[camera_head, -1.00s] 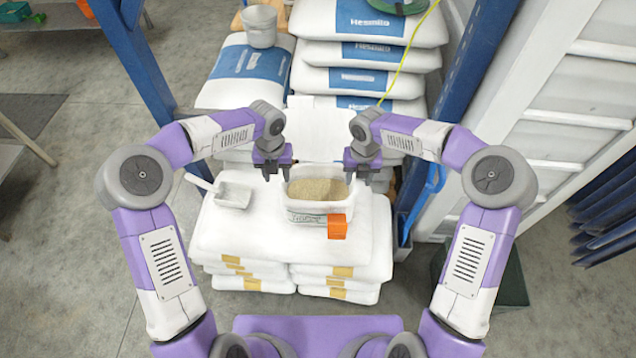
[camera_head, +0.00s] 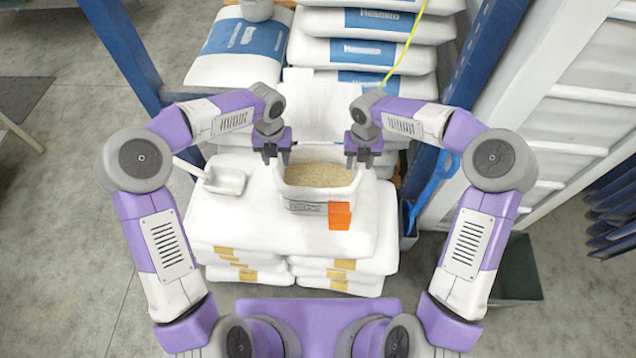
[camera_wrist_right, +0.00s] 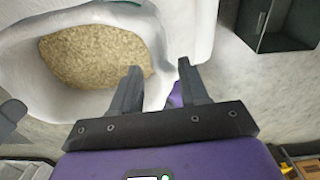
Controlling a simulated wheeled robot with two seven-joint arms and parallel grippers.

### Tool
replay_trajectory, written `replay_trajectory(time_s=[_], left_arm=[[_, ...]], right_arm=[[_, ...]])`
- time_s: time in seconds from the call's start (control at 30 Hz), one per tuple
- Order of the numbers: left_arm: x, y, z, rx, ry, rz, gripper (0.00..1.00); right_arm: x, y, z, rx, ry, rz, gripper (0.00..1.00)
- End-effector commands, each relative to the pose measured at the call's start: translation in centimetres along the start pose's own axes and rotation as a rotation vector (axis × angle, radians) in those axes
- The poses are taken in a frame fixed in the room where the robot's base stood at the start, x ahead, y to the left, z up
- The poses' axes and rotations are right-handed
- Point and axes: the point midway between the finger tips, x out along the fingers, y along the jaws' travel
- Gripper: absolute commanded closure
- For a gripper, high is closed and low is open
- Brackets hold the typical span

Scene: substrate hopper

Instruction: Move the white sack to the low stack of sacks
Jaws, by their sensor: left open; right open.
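A lower stack with a blue-labelled top sack (camera_head: 206,70) stands behind left, beside a taller one. My left gripper (camera_head: 276,157) is open at the sack's left rim. My right gripper (camera_head: 359,158) is open at the right rim. In the right wrist view its fingers (camera_wrist_right: 160,82) lie either side of the rim; I cannot tell their depth. Both are empty.
A white scoop (camera_head: 225,180) lies left of the sack. A taller stack of sacks (camera_head: 355,54) stands behind, between blue posts (camera_head: 126,50). A dark green bin (camera_head: 518,272) is at right.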

Motion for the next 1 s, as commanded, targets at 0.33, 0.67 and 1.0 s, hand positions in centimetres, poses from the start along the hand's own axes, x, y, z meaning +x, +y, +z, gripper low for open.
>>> replay_trajectory(time_s=[0.33,0.67,1.0], left_arm=[[4.1,0.0,-0.1,-0.001,0.004,0.000,0.55],[7.4,0.0,0.0,-0.001,0.001,0.000,0.55],[7.6,0.0,0.0,0.000,0.000,0.000,0.60]], right_arm=[[4.1,0.0,-0.1,0.000,0.006,-0.001,0.55],[7.4,0.0,0.0,0.000,0.002,0.000,0.55],[7.6,0.0,0.0,0.000,0.001,0.000,0.60]])
